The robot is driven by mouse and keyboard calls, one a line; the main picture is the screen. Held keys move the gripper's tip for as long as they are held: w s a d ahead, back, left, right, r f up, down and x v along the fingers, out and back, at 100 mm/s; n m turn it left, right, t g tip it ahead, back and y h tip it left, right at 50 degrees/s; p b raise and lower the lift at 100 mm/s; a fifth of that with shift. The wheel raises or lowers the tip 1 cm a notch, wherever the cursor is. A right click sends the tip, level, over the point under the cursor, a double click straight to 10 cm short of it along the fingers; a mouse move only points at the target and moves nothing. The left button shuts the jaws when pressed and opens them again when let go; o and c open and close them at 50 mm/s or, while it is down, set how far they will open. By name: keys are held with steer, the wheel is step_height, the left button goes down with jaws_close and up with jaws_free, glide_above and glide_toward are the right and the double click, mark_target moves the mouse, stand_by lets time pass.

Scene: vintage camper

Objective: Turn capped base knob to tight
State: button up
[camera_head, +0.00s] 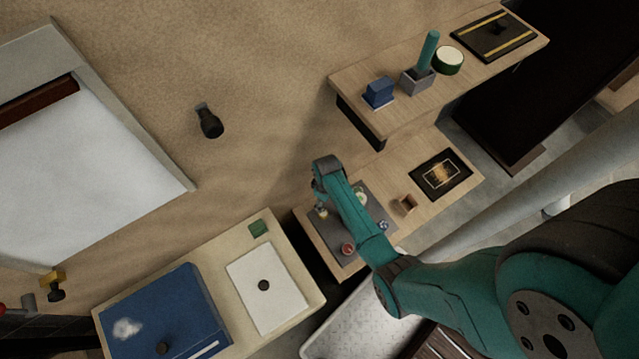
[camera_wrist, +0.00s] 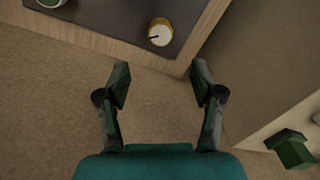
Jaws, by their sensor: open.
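A round knob (camera_wrist: 160,32) with a gold side, a pale top and a dark pointer line sits on a dark grey panel (camera_wrist: 105,18). Its pointer lies roughly sideways in the wrist view. I cannot tell from its look whether it is the capped base knob. My gripper (camera_wrist: 160,76) is open and empty, its two fingers apart and pointing toward the knob without touching it. In the head view, my arm covers part of the panel (camera_head: 335,238), and the gripper's fingers are hard to make out. A red-topped knob (camera_head: 347,249) also shows there.
A second round piece, green and white (camera_wrist: 50,2), is cut off at the wrist view's top. A green block (camera_wrist: 291,150) stands on a pale counter at right. A wooden piece (camera_head: 404,204) and a dark framed plate (camera_head: 441,174) lie beside the panel. A shelf (camera_head: 400,120) overhangs behind.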

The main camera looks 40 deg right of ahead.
mark_target(323, 213)
steer(key=shift+s, duration=0.1)
steer(key=shift+a+f, duration=0.2)
steer(key=shift+f, duration=5.15)
steer(key=c, duration=1.2)
